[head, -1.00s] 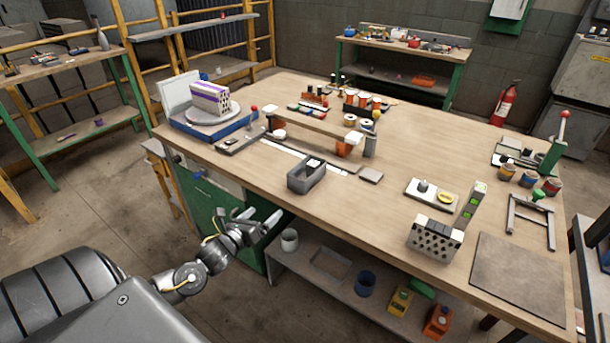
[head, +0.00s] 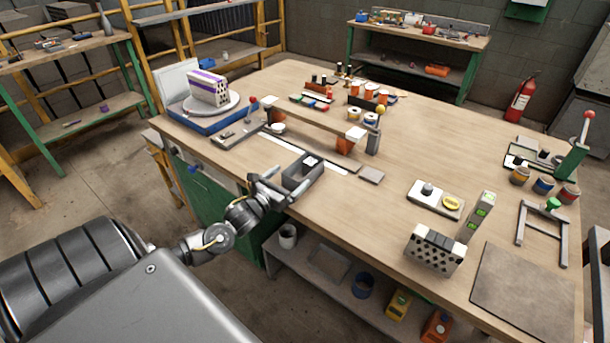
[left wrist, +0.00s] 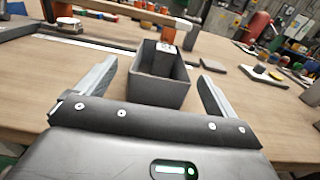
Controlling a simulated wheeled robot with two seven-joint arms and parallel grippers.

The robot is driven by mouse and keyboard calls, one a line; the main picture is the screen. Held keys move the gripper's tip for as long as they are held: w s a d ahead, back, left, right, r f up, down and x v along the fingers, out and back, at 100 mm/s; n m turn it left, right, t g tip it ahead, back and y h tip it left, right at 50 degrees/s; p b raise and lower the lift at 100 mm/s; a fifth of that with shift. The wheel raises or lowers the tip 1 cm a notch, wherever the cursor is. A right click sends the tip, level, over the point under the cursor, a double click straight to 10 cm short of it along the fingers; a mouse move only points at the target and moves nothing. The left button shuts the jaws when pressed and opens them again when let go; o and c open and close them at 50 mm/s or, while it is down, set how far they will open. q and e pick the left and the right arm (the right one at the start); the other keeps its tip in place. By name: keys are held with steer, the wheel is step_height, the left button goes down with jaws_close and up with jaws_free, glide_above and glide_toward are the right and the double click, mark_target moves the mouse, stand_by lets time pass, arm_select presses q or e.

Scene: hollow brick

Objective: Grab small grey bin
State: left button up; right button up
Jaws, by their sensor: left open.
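The small grey bin (head: 304,174) stands upright on the workbench near its front edge. A small block with a white top (head: 311,161) is inside its far end. My left gripper (head: 268,182) is open at the bench's front edge, just short of the bin. In the left wrist view the bin (left wrist: 158,84) is straight ahead, between the lines of the two fingers (left wrist: 155,88) but beyond their tips or nearly level with them. The fingers do not visibly touch it. My right gripper is not in view.
A turntable with a perforated brick (head: 209,87) stands at the back left. The bench between the bin and the white tray (head: 435,199) is mostly clear.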

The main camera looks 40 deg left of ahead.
mark_target(305, 165)
arm_select(q)
steer(key=shift+w, duration=0.1)
steer(key=w+p, duration=0.1)
steer(key=w, duration=0.3)
steer(key=shift+w+f, duration=0.15)
steer(key=shift+w, duration=0.4)
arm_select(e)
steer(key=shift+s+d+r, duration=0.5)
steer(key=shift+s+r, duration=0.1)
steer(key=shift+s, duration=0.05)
arm_select(q)
steer(key=shift+c, duration=0.2)
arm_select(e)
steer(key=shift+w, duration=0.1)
arm_select(q)
steer(key=c, duration=0.9)
steer(key=shift+c, duration=0.6)
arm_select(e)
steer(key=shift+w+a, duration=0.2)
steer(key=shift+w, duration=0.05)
